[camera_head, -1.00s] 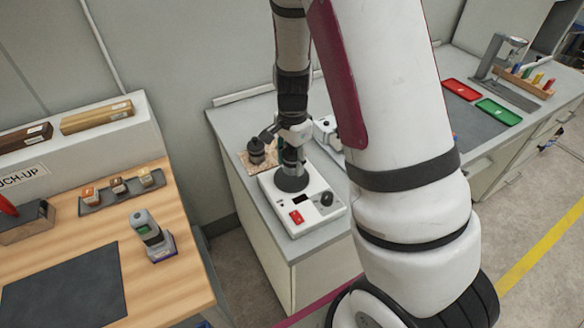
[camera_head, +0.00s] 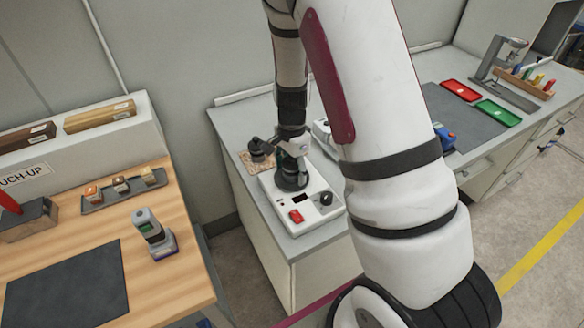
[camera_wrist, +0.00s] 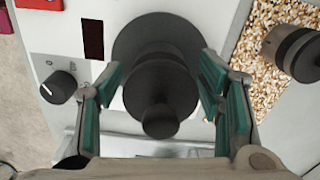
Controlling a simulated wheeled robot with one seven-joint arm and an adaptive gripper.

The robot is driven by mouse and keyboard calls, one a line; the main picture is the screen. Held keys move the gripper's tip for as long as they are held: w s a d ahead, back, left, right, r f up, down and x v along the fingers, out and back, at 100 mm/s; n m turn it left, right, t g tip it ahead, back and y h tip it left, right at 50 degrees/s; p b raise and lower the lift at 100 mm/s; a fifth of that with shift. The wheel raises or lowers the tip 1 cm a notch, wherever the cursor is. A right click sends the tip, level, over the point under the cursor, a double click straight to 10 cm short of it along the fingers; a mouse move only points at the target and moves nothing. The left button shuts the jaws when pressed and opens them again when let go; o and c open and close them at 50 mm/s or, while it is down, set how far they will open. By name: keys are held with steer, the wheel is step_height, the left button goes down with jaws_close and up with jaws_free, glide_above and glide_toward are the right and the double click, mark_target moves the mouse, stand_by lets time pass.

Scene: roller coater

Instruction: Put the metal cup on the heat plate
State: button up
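The heat plate is a round black disc (camera_wrist: 145,25) on a white unit (camera_head: 318,213) with a red switch, dark display and black knob. A dark rounded piece with a knob on top, apparently the metal cup (camera_wrist: 160,92), stands over the plate in the wrist view; whether its base rests flat is hidden. My gripper (camera_wrist: 162,85) is low over the plate, its green-padded fingers on either side of this piece. Slim light gaps show beside it, so the fingers look open around it. The head view shows my gripper (camera_head: 293,150) small and partly merged with the dark piece.
A dark cylinder (camera_head: 256,149) stands on a speckled mat (camera_head: 249,163) behind and left of the unit. A white device (camera_head: 322,129) sits close on the right. A wooden bench (camera_head: 185,262) is at left. Red (camera_head: 461,91) and green (camera_head: 498,112) trays lie far right.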

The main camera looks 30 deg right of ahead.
steer(key=shift+r, duration=0.15)
step_height(320, 180, up, 12)
steer(key=shift+b, duration=0.45)
steer(key=s+a+r+n+t+y, duration=0.1)
steer(key=s+a+r+n+t, duration=0.35)
steer(key=r, duration=0.85)
steer(key=s+a+r+n, duration=0.2)
steer(key=s+r+n, duration=0.1)
steer(key=s+n, duration=0.3)
steer(key=s+a+r+n+t+h, duration=0.1)
steer(key=s+r+n, duration=0.2)
steer(key=s, duration=0.6)
steer(key=n, duration=0.2)
steer(key=shift+a+n, duration=0.35)
steer(key=shift+s+r, duration=0.1)
